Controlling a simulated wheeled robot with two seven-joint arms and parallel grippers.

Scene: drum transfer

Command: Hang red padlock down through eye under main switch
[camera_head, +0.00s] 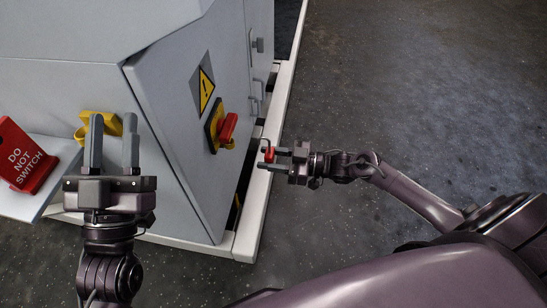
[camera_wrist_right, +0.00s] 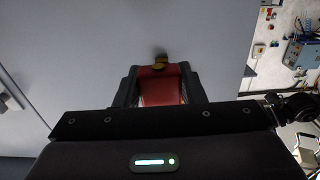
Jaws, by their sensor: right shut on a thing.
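The red padlock (camera_head: 269,154) is between the fingers of my right gripper (camera_head: 275,160), its grey shackle pointing up in the head view. In the right wrist view the red padlock body (camera_wrist_right: 160,87) fills the space between the fingers of my right gripper (camera_wrist_right: 158,90). The main switch (camera_head: 226,128) is a red handle on a yellow plate on the cabinet's side. A small yellow part (camera_head: 230,145) shows under the handle; its hole cannot be made out. The padlock is apart from it, to the right. My left gripper (camera_head: 114,140) is open and empty.
The grey cabinet (camera_head: 185,60) carries a yellow warning sign (camera_head: 206,89). A red "DO NOT SWITCH" sign (camera_head: 24,157) and a yellow holder (camera_head: 98,123) are on a light shelf (camera_head: 62,150) at left. Open floor (camera_head: 400,100) lies to the right.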

